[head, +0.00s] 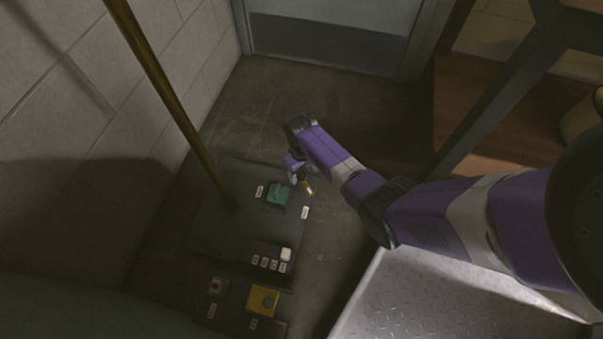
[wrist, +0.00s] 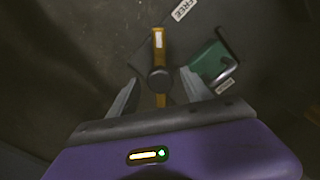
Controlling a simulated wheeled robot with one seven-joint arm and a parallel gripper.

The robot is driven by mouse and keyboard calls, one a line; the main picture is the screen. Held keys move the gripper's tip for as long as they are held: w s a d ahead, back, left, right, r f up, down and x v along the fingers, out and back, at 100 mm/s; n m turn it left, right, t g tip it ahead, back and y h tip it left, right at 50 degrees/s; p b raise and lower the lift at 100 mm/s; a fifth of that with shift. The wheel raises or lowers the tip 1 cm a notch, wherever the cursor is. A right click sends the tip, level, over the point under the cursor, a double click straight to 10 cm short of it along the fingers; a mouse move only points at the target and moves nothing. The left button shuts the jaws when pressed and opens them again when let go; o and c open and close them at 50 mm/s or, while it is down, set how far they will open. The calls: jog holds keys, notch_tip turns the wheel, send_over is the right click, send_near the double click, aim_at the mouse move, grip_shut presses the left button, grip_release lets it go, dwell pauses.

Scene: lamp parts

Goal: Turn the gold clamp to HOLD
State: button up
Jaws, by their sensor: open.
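The gold clamp (wrist: 158,52) is a narrow bar with a pale stripe near its far end and a dark round pivot (wrist: 159,80). In the wrist view its striped end points up the picture, left of the FREE label (wrist: 183,10). A second label (wrist: 226,86), too small to read surely, lies right of my gripper. My gripper (wrist: 159,77) is open, with one finger on each side of the pivot; I cannot tell whether they touch it. In the head view the clamp (head: 308,188) shows just beside my gripper (head: 297,176).
A green part (wrist: 212,62) with a dark handle sits close to the right finger. A brass pole (head: 165,90) rises from the dark base (head: 222,225). A white button (head: 286,254) and a yellow box (head: 263,300) are nearer. A wall stands left, a wooden shelf right.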

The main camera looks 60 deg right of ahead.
grip_shut()
dwell(1.4)
